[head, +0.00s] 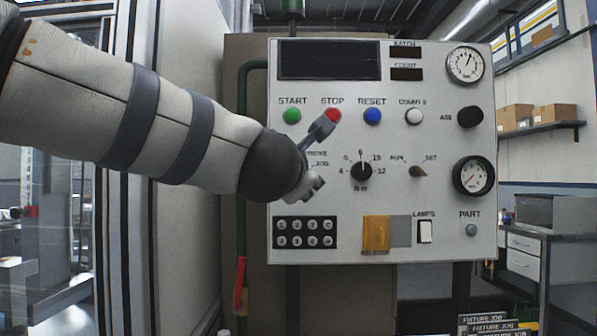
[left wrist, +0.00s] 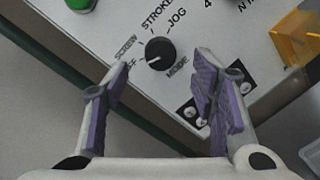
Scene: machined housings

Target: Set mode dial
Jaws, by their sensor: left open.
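The mode dial (left wrist: 160,50) is a round black knob on the pale grey control panel (head: 440,120). In the left wrist view its labels include STROKE, JOG, MODE and a partly hidden OFF. A white mark on the knob seems to point to the lower left, toward OFF. My left gripper (left wrist: 163,72) is open, with its purple-padded fingers on either side of the dial and no visible contact. In the head view the left gripper (head: 320,160) is at the panel's left part and hides the dial. My right gripper is not in view.
START (head: 292,115), STOP (head: 332,116) and RESET (head: 372,116) buttons sit above. The torque dial (head: 361,171) and RUN/SET switch (head: 418,171) are to the right. A black keypad (head: 305,233) and amber cover (head: 376,234) lie below. A green pipe (head: 241,110) runs along the left edge.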

